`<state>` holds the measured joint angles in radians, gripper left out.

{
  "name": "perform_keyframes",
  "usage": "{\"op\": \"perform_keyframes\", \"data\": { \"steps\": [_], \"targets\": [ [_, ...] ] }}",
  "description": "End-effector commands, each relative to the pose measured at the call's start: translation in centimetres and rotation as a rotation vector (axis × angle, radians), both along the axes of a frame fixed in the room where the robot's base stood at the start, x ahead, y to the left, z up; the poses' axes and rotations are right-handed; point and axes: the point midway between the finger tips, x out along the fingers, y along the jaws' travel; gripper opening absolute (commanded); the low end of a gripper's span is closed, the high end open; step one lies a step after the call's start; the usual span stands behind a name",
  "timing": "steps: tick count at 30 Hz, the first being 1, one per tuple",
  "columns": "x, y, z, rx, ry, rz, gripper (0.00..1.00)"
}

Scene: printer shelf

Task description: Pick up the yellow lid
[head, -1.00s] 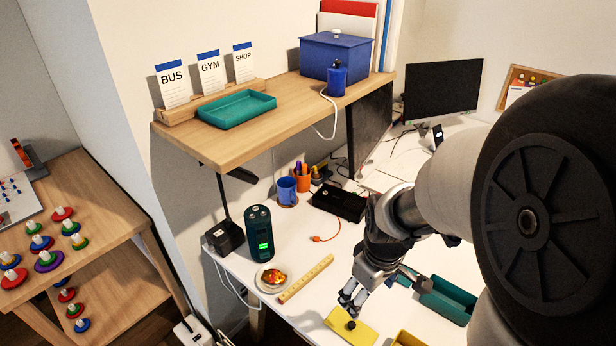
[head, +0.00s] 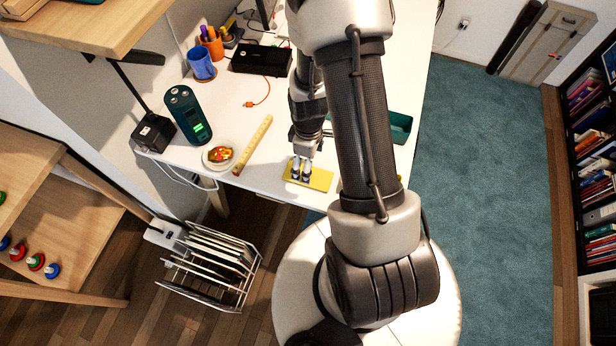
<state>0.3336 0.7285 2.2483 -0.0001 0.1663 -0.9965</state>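The yellow lid (head: 321,180) lies flat on the white desk near its front edge in the head view. My gripper (head: 301,177) points down over the lid's left-middle part, with its fingertips at the lid's top. The lid's dark knob, visible earlier, is hidden by the fingers. I cannot tell whether the fingers are closed on the knob or still apart around it.
A wooden ruler (head: 253,146), a dish of coloured pieces (head: 219,157) and a dark green speaker-like device (head: 188,115) stand left of the lid. A teal tray (head: 400,128) is partly behind my arm. A wire rack (head: 212,265) stands on the floor.

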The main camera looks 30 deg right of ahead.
Motion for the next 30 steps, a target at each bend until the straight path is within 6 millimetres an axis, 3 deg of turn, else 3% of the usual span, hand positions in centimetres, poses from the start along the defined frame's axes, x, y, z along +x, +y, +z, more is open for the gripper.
{"op": "perform_keyframes", "data": {
  "steps": [3, 10, 18, 26, 30],
  "targets": [
    [0.0, 0.0, -1.4, -0.001, -0.001, 0.000, 0.82],
    [0.1, 0.0, -2.6, -0.001, -0.001, 0.000, 0.82],
    [0.1, -0.1, -6.6, 0.000, 0.000, -0.001, 0.82],
    [0.1, -0.1, -6.8, -0.001, -0.002, -0.001, 0.82],
    [0.1, -0.1, -6.8, -0.001, -0.002, -0.001, 0.73]
  ]
}}
